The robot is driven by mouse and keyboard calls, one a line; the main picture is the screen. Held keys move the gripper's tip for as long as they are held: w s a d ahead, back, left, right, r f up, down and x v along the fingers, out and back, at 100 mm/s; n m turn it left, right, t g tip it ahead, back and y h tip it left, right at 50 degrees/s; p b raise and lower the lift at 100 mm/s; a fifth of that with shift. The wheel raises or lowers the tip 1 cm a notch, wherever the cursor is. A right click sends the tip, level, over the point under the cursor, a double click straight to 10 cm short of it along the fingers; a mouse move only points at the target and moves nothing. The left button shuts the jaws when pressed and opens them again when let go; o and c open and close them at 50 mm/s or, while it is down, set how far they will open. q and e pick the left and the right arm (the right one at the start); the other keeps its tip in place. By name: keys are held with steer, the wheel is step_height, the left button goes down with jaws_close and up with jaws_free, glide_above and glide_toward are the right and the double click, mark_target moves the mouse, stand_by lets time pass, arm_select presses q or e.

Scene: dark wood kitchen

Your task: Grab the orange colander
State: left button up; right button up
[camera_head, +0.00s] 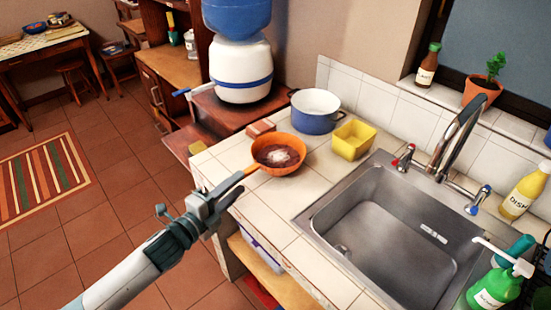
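The orange colander (271,164) sits upright on the tiled counter, left of the sink, with a dark inside and a pale patch in its middle. My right gripper is not in view.
A blue and white pot (317,121) and a yellow container (353,141) stand behind and right of the colander. A small brown block (261,128) lies behind it. The metal sink (395,230) is to the right, with a tall faucet (456,137).

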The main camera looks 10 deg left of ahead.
mark_target(249, 172)
arm_select(q)
steer(key=shift+w+d, duration=0.3)
steer(key=shift+w, duration=0.3)
steer(key=shift+w, duration=0.1)
steer(key=shift+w+d+p, duration=0.1)
steer(key=shift+w+p, duration=0.15)
steer(key=shift+p, duration=0.15)
steer(key=p+x, duration=0.1)
steer(key=x, duration=0.2)
steer(key=shift+w+d+f+p, duration=0.1)
steer(key=shift+w+p, duration=0.25)
steer(key=shift+p, duration=0.05)
steer(key=shift+w+d+f, duration=0.15)
steer(key=shift+w+d, duration=0.05)
steer(key=shift+w, duration=0.15)
jaws_close()
